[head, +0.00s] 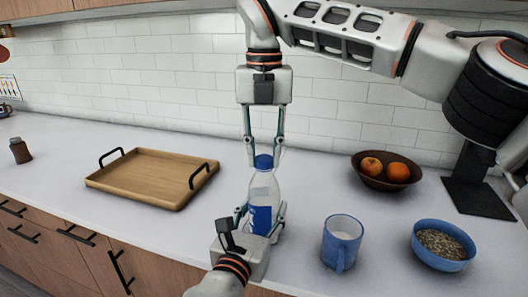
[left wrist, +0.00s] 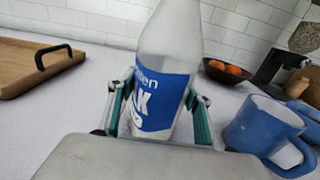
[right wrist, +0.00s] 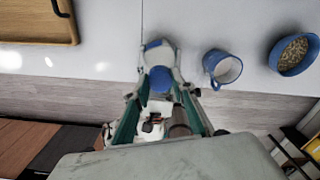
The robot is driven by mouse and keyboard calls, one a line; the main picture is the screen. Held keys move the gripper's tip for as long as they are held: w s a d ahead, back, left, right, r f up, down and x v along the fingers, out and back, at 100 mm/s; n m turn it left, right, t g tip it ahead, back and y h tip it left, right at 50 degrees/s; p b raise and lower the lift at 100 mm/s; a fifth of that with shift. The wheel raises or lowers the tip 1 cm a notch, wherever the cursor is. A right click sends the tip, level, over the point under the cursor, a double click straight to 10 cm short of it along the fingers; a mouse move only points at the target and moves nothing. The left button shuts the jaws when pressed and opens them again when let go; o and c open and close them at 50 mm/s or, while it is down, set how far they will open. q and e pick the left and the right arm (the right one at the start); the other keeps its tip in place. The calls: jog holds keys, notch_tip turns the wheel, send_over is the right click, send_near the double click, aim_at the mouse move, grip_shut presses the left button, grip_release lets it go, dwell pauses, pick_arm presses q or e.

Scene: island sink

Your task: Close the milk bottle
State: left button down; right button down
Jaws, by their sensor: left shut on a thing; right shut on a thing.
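The milk bottle (head: 264,188) is clear with a blue and white label and stands upright on the counter. My left gripper (head: 260,213) is shut around its lower body; in the left wrist view the label (left wrist: 160,98) sits between the fingers. A blue cap (head: 264,162) is at the bottle's mouth. My right gripper (head: 265,150) comes down from above and is shut on the cap, which also shows in the right wrist view (right wrist: 160,79). I cannot tell whether the cap is tight.
A blue mug (head: 338,245) and a blue bowl of grain (head: 443,262) stand to the right. A brown fruit bowl (head: 384,183) is behind them. A wooden tray (head: 150,180) lies to the left, with a small brown jar (head: 20,151) beyond. The counter before the tray is clear.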

jog(key=m, duration=0.3)
jog(key=shift+m, duration=0.3)
jog(key=m, duration=0.5)
jog(key=c, duration=1.6)
grip_release()
jog(key=shift+r, duration=3.75)
pick_arm(q)
jog(key=c, duration=0.9)
grip_release()
